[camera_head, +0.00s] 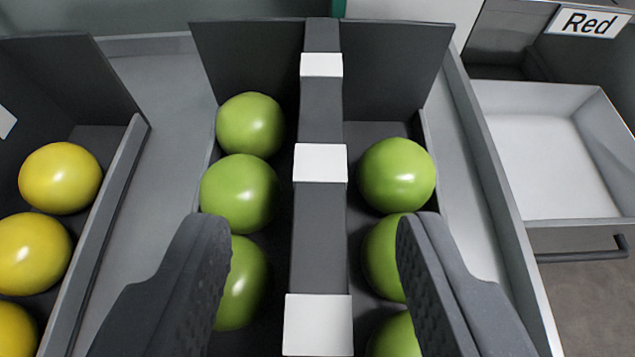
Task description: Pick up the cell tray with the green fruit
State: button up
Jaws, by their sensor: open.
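The dark grey cell tray (322,108) with green fruit stands in the middle of the view. A raised centre bar with several white patches runs along it and parts two rows of green fruit (240,193), (397,175). My gripper (312,235) is open. Its two dark fingers hang above the tray, one over the left row and one over the right row, with the centre bar between them. The fingers hide parts of the nearer fruit. I cannot tell how high the fingertips are above the fruit or whether they touch any.
A second dark cell tray (95,250) with yellow fruit (60,178) stands to the left, with a grey gap between. At right, past a grey rail (490,180), is an empty white bin (550,150) with a handle, below a sign reading "Red" (588,22).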

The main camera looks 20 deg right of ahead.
aim_at(317, 176)
jog(key=shift+x, duration=1.15)
jog(key=shift+b+x, duration=1.1)
jog(key=shift+x, duration=1.4)
grip_shut()
